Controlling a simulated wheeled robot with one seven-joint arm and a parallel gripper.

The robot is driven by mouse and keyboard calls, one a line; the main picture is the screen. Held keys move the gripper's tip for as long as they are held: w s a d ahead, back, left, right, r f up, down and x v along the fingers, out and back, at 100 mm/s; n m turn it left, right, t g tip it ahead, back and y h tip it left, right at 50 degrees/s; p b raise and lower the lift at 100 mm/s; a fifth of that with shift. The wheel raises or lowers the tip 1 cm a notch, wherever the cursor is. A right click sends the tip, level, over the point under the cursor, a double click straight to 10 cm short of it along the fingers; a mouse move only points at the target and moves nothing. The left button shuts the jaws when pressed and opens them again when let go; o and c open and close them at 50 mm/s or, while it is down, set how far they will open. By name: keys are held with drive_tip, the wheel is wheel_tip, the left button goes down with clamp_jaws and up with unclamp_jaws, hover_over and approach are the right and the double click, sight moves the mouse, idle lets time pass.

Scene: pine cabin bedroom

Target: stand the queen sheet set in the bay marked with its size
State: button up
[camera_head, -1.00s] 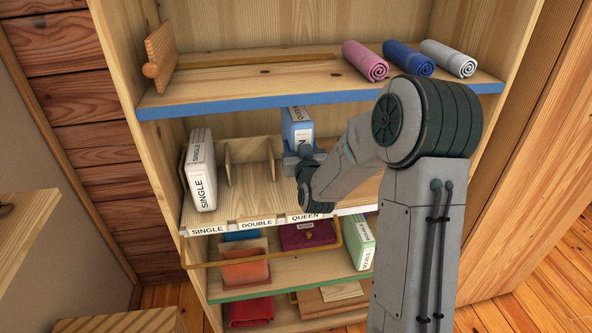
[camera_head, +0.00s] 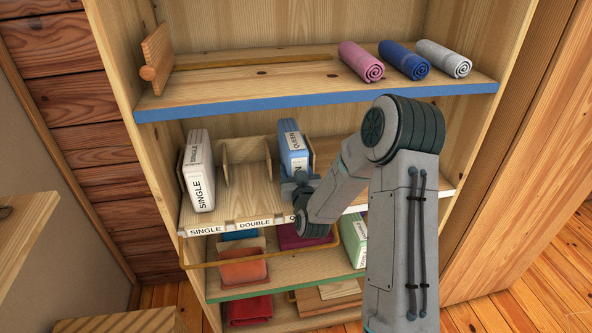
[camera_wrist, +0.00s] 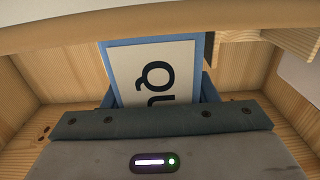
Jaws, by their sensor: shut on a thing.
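The blue queen sheet set (camera_head: 287,136), with white QUEEN labels, is upright in the middle shelf's third bay from the left. My gripper (camera_head: 300,180) is shut on its near side. In the wrist view the set's white label (camera_wrist: 150,70) faces me between the fingers. The sheet set's base is hidden, so I cannot tell whether it rests on the shelf. The SINGLE tag (camera_head: 205,230) and DOUBLE tag (camera_head: 254,223) show on the shelf edge. The QUEEN tag (camera_head: 293,218) is mostly covered by my gripper.
A white SINGLE set (camera_head: 198,172) stands in the left bay. Wooden dividers (camera_head: 226,164) flank the empty double bay. The blue-edged shelf (camera_head: 235,108) hangs close above, holding rolled towels (camera_head: 408,60). A green set (camera_head: 353,238) and a wooden rail (camera_head: 260,256) are below.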

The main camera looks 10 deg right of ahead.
drive_tip(key=shift+f+b, duration=0.1)
drive_tip(key=shift+b, duration=0.2)
drive_tip(key=o, duration=1.4)
drive_tip(key=shift+p, duration=0.3)
drive_tip(key=s, duration=1)
drive_tip(key=shift+r+b, duration=0.35)
drive_tip(key=shift+r, duration=0.05)
drive_tip(key=s+r+g+p, duration=0.1)
drive_tip(key=s+r+g, duration=0.2)
drive_tip(key=s, duration=0.6)
drive_tip(key=s+r+g+p, duration=0.1)
drive_tip(key=s+r+g, duration=0.3)
drive_tip(key=s+g, duration=0.3)
drive_tip(key=s+r+g, duration=0.4)
drive_tip(key=s+g, duration=0.1)
drive_tip(key=s, duration=0.6)
drive_tip(key=shift+s+d+r+p, duration=0.1)
drive_tip(key=shift+s+r+p, duration=0.1)
drive_tip(key=shift+p, duration=0.2)
